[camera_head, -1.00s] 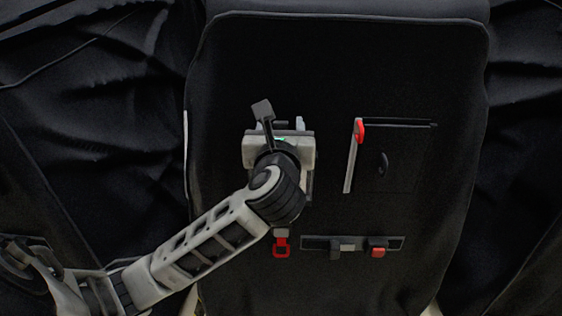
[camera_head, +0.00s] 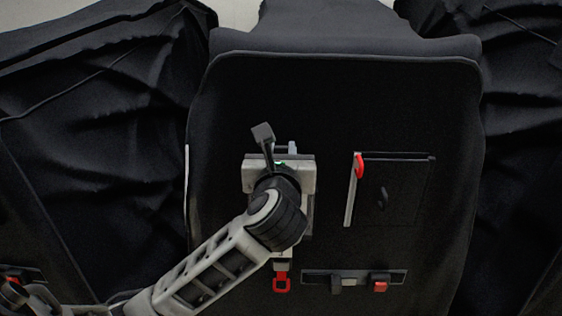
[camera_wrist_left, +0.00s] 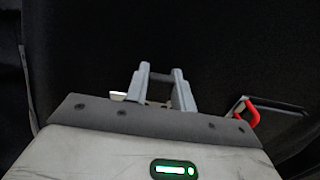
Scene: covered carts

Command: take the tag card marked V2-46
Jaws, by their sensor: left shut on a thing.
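My left gripper (camera_head: 282,150) is in front of the upper left of the black cover. In the left wrist view its two grey fingers (camera_wrist_left: 160,82) stand apart, with a dark bar-like piece between their tips. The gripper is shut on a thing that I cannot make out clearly. A small pale edge (camera_wrist_left: 118,96) shows beside the left finger, partly hidden by the gripper body. I cannot read the marking V2-46 in either view, so I cannot tell whether this is the tag card. My right gripper is not in view.
A red-ended pale bar (camera_head: 349,195) borders a dark square panel. Below, a strip (camera_head: 312,276) carries a grey piece and a red piece (camera_head: 380,286). Draped black carts stand on both sides.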

